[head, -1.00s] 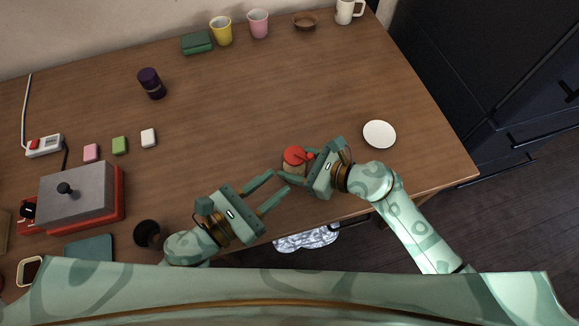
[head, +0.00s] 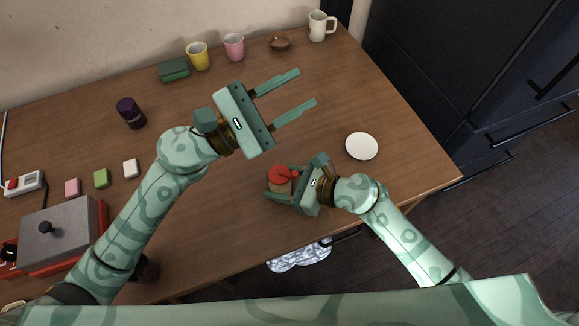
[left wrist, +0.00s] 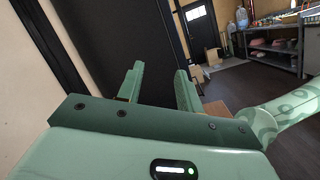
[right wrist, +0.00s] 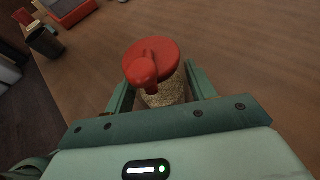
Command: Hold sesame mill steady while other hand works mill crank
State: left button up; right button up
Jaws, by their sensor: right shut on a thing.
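The sesame mill (head: 280,182) stands near the table's front edge, with a red top and crank and a clear body of pale seeds. It also shows in the right wrist view (right wrist: 160,85), upright between the fingers. My right gripper (head: 283,184) is shut around the mill's body, below the red top. My left gripper (head: 306,87) is open and empty, raised above the table beyond the mill and pointing to the upper right. In the left wrist view its fingers (left wrist: 160,88) stand apart with nothing between them.
A white plate (head: 361,146) lies right of the mill. A dark purple jar (head: 131,113) and a grey-lidded red appliance (head: 62,232) are at left. The table centre is mostly clear.

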pick_arm(q)
jog(key=s+d+r+m+g+y, duration=0.2)
jog(key=d+r+m+g, duration=0.4)
jog(key=m+g, duration=0.25)
jog(key=n+y, duration=0.7)
jog(key=y, duration=0.7)
send_near(295, 173)
jog(key=shift+g, duration=0.35)
jog(key=x, duration=0.8)
jog(key=shift+w+f, duration=0.3)
grip_shut()
